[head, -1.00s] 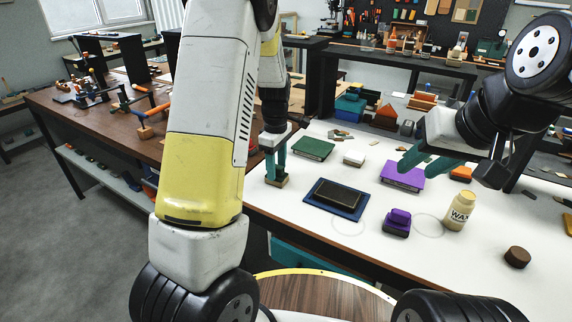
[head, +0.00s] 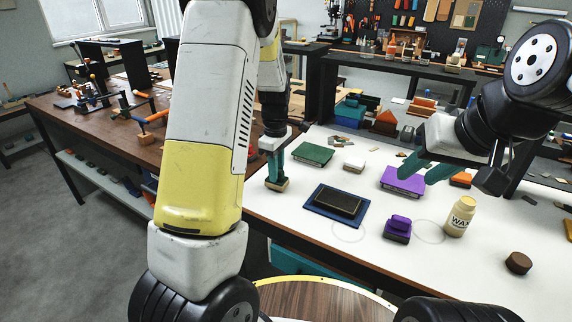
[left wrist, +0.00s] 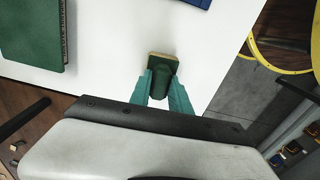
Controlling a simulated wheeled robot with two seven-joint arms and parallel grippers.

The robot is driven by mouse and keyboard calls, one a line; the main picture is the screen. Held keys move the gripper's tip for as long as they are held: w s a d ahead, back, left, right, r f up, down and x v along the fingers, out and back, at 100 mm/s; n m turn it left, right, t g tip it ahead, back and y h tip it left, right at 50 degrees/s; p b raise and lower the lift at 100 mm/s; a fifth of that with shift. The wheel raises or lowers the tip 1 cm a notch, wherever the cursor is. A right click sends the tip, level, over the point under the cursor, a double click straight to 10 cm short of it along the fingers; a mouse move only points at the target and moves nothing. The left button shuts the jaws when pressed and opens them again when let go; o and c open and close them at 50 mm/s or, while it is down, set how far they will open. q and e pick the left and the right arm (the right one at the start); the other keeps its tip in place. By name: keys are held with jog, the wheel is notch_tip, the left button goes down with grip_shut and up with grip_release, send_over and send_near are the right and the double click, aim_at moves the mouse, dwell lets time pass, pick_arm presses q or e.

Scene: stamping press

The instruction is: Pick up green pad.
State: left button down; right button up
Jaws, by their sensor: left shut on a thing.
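My left gripper (left wrist: 165,92) is shut on a small green-handled block (left wrist: 161,76) with a tan base. In the head view this block (head: 277,185) is at the table's left edge, below my left gripper's fingers (head: 276,165); I cannot tell if it touches the table. A flat green case-like pad (head: 313,153) lies on the white table just right of the left gripper. It also shows in the left wrist view (left wrist: 32,35), apart from the fingers. My right gripper (head: 423,172) is open and empty, above the purple pad.
A dark plate on a blue pad (head: 313,213) lies right of the left gripper. A purple pad (head: 402,182), purple stamp (head: 397,229), white block (head: 354,164), wax bottle (head: 460,217) and brown round piece (head: 518,263) stand on the white table (head: 440,265).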

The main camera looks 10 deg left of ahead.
aim_at(279, 171)
pick_arm(q)
notch_tip(279, 171, up, 2)
jog(key=shift+r, duration=0.2)
jog(key=shift+s+d+r, duration=0.2)
jog(key=shift+s+d, duration=0.25)
jog(key=shift+d, duration=0.05)
jog(key=s+d+r, duration=0.1)
jog(key=s+d, duration=0.9)
jog(key=shift+d+r, duration=0.15)
jog(key=shift+d, duration=0.15)
jog(key=shift+s, duration=0.1)
jog(key=c, duration=1.8)
grip_release()
grip_shut()
